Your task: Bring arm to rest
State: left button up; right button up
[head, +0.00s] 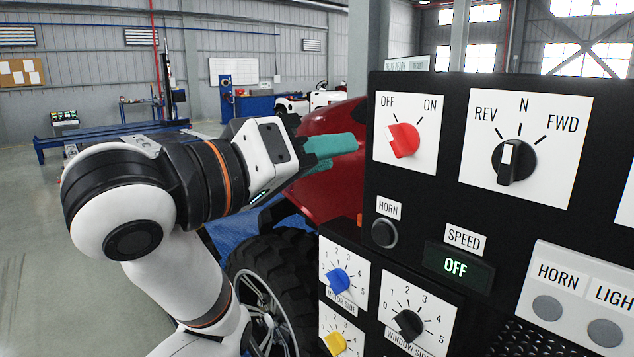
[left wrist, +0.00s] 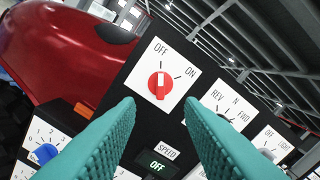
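My left gripper (head: 335,148) has teal fingers and is held just left of the black control panel (head: 376,85), near its red OFF/ON knob (head: 403,140). In the left wrist view the two fingers (left wrist: 160,104) are spread apart with nothing between them. The red knob (left wrist: 160,86) shows beyond the gap, apart from the fingertips. The speed display (head: 457,265) reads OFF. My right gripper is not in view.
Below on the panel are a horn button (head: 384,233), a blue knob (head: 339,281), a black knob (head: 408,324) and a yellow knob (head: 335,343). Behind my left arm are a red vehicle body (head: 335,190) and a large tire (head: 262,262). Open floor lies at the left.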

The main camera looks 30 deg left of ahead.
pick_arm(q)
jog(key=shift+s+a, duration=0.15)
jog(key=shift+s, duration=0.25)
